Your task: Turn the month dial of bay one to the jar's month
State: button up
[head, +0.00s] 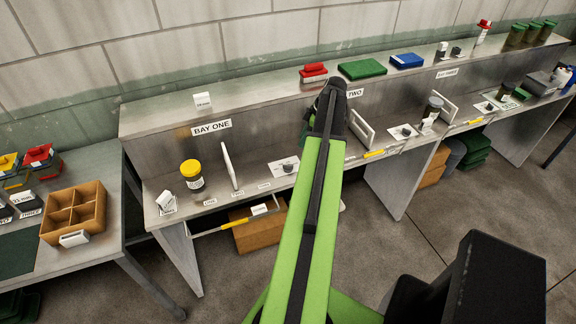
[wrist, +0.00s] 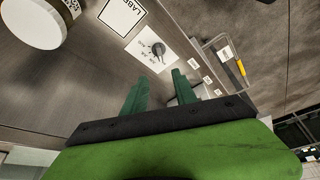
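The bay one month dial (head: 289,168) is a small dark knob on a white card, on the bench right of the white upright divider (head: 231,166). The jar (head: 191,177) with a yellow lid stands left of that divider; the month on its label is too small to read. In the wrist view my gripper (wrist: 160,74) is open and empty, its two green fingers apart. A dark dial knob (wrist: 157,48) on a white card lies beyond the fingertips, apart from them. I cannot tell for sure which bay this dial belongs to.
The BAY ONE sign (head: 211,127) is on the raised shelf edge. A second dial card (head: 404,131) lies in bay two, near a jar (head: 434,106). A wooden divided box (head: 74,213) sits on the left table.

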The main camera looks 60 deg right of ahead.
aim_at(289, 165)
jog(key=b+x, duration=1.3)
jog(key=x, duration=0.2)
jog(key=shift+s+f, duration=0.1)
jog(key=shift+s, duration=0.1)
jog(key=shift+w+f+b, duration=0.25)
jog(key=shift+f+b, duration=0.1)
jog(key=shift+f, duration=0.05)
jog(key=shift+r, duration=0.1)
jog(key=shift+c, duration=0.4)
grip_shut()
